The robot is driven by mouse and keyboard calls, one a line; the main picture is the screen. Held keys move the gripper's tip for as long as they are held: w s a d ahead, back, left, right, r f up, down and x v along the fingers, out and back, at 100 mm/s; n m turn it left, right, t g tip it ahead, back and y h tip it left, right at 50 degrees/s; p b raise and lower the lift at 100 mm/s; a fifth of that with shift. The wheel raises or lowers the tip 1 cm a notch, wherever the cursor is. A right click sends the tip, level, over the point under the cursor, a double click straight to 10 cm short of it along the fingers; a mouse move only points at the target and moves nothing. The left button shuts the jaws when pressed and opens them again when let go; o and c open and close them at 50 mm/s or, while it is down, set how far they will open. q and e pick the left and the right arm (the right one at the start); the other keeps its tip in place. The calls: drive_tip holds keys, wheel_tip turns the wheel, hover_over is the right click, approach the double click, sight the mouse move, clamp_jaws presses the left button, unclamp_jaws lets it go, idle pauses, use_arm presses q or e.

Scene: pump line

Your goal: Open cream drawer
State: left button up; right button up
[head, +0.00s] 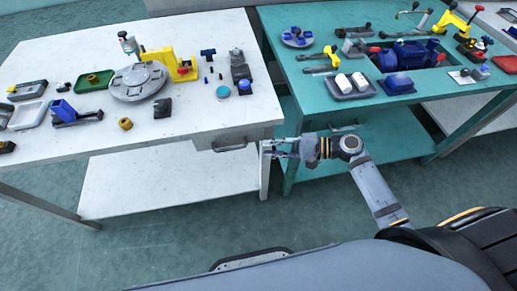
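The cream drawer (240,135) sits under the right end of the cream table (205,112). Its front looks flush beneath the tabletop, so it appears closed. A dark bar handle (229,148) is on its front. My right gripper (266,148) is to the right of the handle, by the table's front right leg. Its two fingers point left and look spread apart, with nothing visible between them. It is apart from the handle in the picture. My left gripper is not in view.
The cream table carries a round grey fixture (138,82), a yellow clamp (182,68) and several small parts. A teal table (300,85) with its own drawer handle (345,127) stands to the right. Floor (150,240) in front of the cream table is clear.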

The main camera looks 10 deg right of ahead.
sight(242, 147)
drive_tip(key=shift+y, duration=0.3)
drive_tip(key=x, duration=0.6)
drive_tip(key=r+x, duration=0.1)
drive_tip(key=x, duration=0.2)
drive_tip(key=shift+a, duration=0.55)
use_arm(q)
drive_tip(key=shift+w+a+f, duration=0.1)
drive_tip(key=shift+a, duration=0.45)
use_arm(e)
drive_tip(key=shift+w+a+f, duration=0.1)
drive_tip(key=shift+a, duration=0.25)
drive_tip(key=shift+c, duration=0.5)
drive_tip(key=shift+c, duration=1.3)
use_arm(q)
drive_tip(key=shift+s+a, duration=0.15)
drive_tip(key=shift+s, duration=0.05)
use_arm(e)
clamp_jaws()
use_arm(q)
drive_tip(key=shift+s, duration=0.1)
